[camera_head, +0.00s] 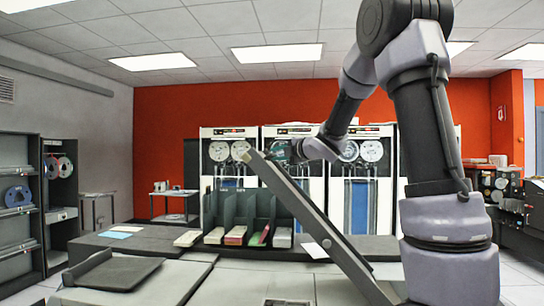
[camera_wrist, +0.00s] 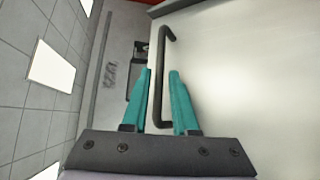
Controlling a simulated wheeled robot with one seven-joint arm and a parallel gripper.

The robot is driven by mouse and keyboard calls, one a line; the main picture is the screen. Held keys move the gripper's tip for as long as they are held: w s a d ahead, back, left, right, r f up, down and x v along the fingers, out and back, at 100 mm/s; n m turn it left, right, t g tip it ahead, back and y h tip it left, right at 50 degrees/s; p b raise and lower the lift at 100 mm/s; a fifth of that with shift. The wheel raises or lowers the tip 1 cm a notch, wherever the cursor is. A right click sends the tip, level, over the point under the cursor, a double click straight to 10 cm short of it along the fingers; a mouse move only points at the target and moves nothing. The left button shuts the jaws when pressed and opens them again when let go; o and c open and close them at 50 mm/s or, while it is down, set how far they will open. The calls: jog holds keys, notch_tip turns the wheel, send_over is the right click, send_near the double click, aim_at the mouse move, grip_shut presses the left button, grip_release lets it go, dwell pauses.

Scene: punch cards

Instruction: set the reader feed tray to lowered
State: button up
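A long grey panel (camera_head: 318,222), apparently the reader feed tray, stands steeply tilted in the head view, its upper end at the left. My gripper (camera_head: 277,152) is close to that upper end. In the wrist view a pale flat surface (camera_wrist: 250,70) carries a dark bar handle (camera_wrist: 161,60). The teal fingers of my gripper (camera_wrist: 161,74) are open, one on each side of the handle, with gaps visible. I cannot tell how deep the handle lies between them.
A dark card rack (camera_head: 236,208) with several card stacks stands on a grey counter (camera_head: 150,240) left of the panel. A flat dark tray (camera_head: 120,272) lies in the left foreground. Tape cabinets (camera_head: 222,135) line the back. My arm fills the right side.

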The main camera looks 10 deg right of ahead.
jog(key=shift+x, duration=1.45)
grip_shut()
dwell(0.4)
